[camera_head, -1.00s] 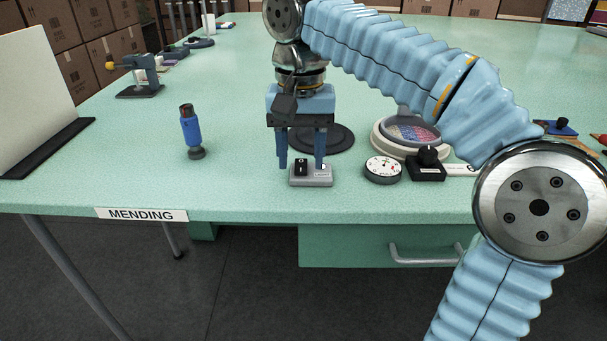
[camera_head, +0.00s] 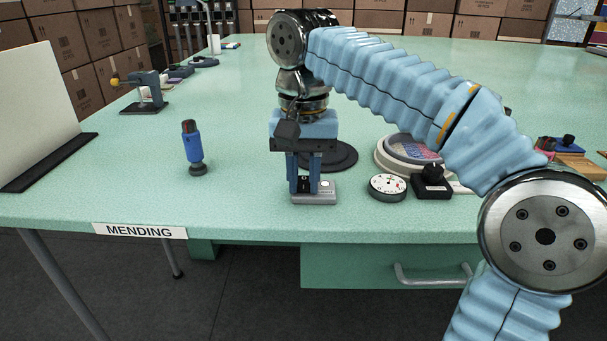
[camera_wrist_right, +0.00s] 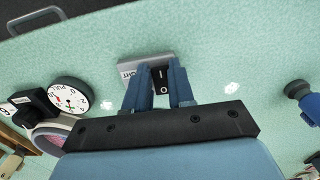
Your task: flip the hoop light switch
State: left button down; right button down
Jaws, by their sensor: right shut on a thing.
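The light switch is a small grey box (camera_head: 316,197) with a black rocker, near the front edge of the green table. In the right wrist view the grey box (camera_wrist_right: 146,68) carries lettering partly hidden by a finger, and its black rocker (camera_wrist_right: 161,79) shows white marks. My right gripper (camera_head: 303,190) points down over the box. In the right wrist view its two blue fingers (camera_wrist_right: 160,97) stand on either side of the rocker, shut on it. My left gripper is not in view. A round hoop (camera_head: 408,150) in a pale frame lies to the right, partly behind my right arm.
A round dial gauge (camera_head: 388,187) and a black knob box (camera_head: 432,183) stand just right of the switch. A dark round base (camera_head: 342,155) is behind it. A blue cylinder tool (camera_head: 193,150) stands to the left, with clear table between.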

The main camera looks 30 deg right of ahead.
jog(key=g+p, duration=0.1)
jog(key=p, duration=0.1)
jog(key=g+y+p, duration=0.1)
jog(key=p, duration=0.1)
jog(key=r+g+p, duration=0.1)
jog(key=p, duration=0.2)
jog(key=shift+w+d+y, duration=0.25)
jog(key=shift+w+y, duration=0.15)
jog(key=shift+w+d+f+g+y, duration=0.15)
jog(key=shift+f+g+y, duration=0.15)
jog(key=shift+g, duration=0.2)
jog(key=c, duration=1)
grip_release()
jog(key=shift+o, duration=0.2)
